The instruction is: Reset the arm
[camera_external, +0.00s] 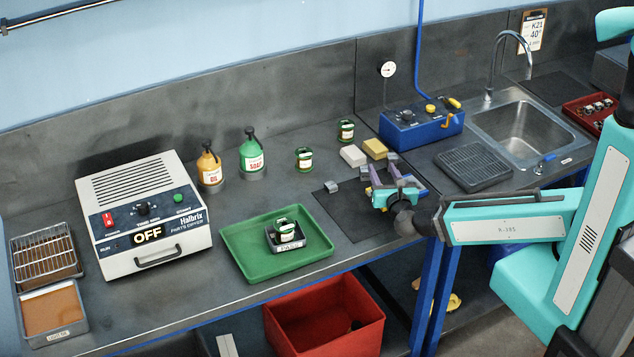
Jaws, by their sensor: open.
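My teal arm reaches in from the right side of the external view, stretched low across the front of the bench. My gripper (378,172) is at its left end, above the bench near the dark mat (352,212). Its jaws are open, with purple-grey fingers pointing away toward the back wall. A small grey metal block (332,187) lies on the mat to the left of the fingers, apart from them. I see nothing held between the fingers, though the jaws are small in this view.
A green tray (245,262) holds a jar on a small dark stand. Left are a white parts dryer (145,215) reading OFF and soap bottles (252,155). Behind the gripper are a white block (353,156), a yellow sponge (375,148) and a blue box (422,130). A sink (525,130) is right.

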